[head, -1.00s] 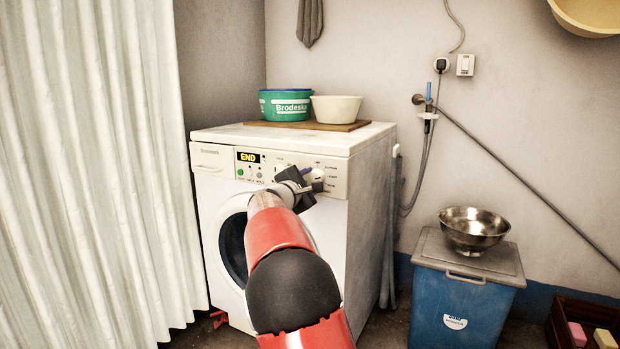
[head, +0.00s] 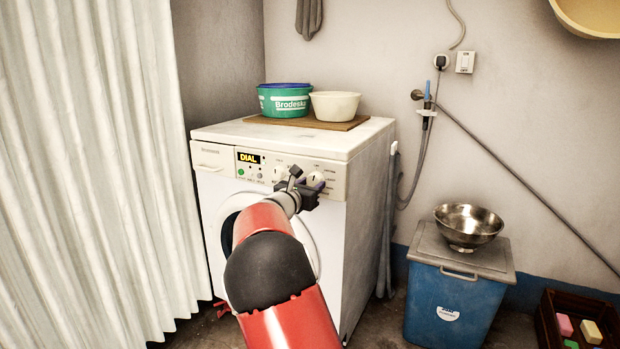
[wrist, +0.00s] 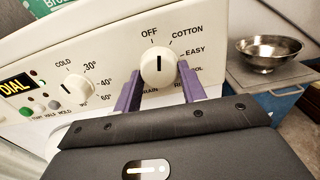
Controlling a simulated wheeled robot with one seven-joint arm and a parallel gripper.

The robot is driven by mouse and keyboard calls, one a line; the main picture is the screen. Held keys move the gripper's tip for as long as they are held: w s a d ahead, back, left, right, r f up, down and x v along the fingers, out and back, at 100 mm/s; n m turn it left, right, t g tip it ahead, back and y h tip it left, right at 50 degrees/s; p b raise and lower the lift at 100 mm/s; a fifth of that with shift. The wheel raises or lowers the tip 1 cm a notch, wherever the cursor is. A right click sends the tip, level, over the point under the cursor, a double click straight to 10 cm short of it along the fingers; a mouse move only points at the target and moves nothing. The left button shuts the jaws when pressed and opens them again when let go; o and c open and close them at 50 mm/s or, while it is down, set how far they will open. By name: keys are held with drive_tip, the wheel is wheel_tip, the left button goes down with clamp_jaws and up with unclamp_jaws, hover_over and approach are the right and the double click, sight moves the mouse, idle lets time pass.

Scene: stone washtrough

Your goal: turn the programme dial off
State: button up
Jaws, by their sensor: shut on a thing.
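The programme dial (wrist: 158,65) is a round cream knob at the upper right of the washing machine's panel. In the wrist view its dark mark points up, about at the OFF label (wrist: 150,33). COTTON and EASY are printed to its right; lower labels are partly hidden. My gripper (wrist: 159,70) is shut on the dial, one purple finger at each side. In the head view my gripper (head: 306,192) is in front of the panel, and the dial (head: 316,179) shows just above it. The machine's display (head: 248,157) reads DIAL.
A temperature knob (wrist: 76,88) sits left of the dial, with small buttons (wrist: 40,105) beside it. A green tub (head: 285,101) and a cream bowl (head: 335,105) stand on the machine (head: 365,180). A blue bin (head: 455,300) with a steel bowl (head: 468,224) stands to the right.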

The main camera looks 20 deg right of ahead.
drive_tip(key=shift+f+n+p, duration=0.1)
drive_tip(key=shift+n+p, duration=1.05)
drive_tip(key=shift+n, duration=0.35)
drive_tip(key=o, duration=1)
drive_tip(key=v, duration=0.7)
drive_tip(key=shift+s+a+b, duration=0.3)
